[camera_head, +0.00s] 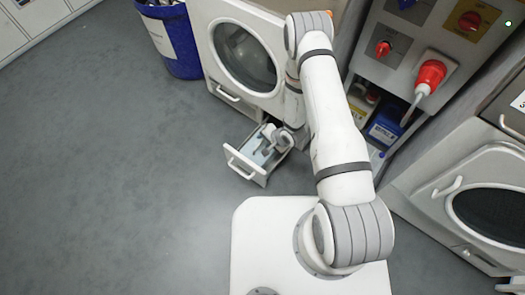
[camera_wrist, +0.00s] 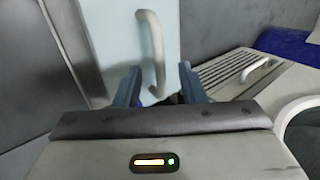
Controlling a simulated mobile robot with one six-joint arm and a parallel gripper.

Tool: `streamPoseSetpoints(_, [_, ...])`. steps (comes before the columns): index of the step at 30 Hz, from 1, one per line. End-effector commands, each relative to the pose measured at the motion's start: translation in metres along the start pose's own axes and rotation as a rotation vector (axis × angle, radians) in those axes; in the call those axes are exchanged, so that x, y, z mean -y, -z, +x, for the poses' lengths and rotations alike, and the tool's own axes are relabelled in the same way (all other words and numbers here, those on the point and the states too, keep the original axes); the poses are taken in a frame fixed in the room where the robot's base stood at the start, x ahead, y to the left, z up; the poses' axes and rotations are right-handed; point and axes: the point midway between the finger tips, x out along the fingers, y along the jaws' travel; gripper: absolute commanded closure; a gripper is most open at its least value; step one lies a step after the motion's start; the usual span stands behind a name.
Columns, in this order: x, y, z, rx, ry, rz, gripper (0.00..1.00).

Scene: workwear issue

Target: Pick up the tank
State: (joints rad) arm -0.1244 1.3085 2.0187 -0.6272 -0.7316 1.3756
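The tank is a pale blue box with a white bar handle. In the wrist view the tank (camera_wrist: 115,35) fills the upper middle, and its handle (camera_wrist: 152,45) runs up and down the picture. My gripper (camera_wrist: 159,84) is open, its two blue-grey fingers apart on either side of the handle's near end, with gaps visible. In the head view the tank (camera_head: 261,157) lies in a pulled-out white drawer (camera_head: 246,167), and my gripper (camera_head: 268,141) is over it, partly covering it. I cannot tell how high the fingers are above the tank.
The drawer comes out below a white front-loading machine (camera_head: 222,20). A blue bin (camera_head: 178,45) stands left of that machine. A switch panel (camera_head: 405,45) with a red plug and cable is at right, beside another machine (camera_head: 470,195). The grey floor at left is clear.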

Motion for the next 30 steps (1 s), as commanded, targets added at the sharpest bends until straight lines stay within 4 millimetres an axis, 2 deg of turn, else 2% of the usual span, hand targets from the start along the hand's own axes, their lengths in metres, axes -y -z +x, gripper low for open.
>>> streamPoseSetpoints(2, [-0.0012, -0.0002, 0.0104, 0.001, 0.0, 0.0, 0.63])
streamPoseSetpoints(8, [0.0, 0.0003, 0.0098, 0.0, 0.0, 0.002, 0.63])
streamPoseSetpoints(22, [-0.0004, 0.001, 0.0094, -0.001, 0.0, 0.003, 1.0])
streamPoseSetpoints(30, [-0.0006, 0.0013, 0.0093, -0.001, 0.0, 0.003, 1.0])
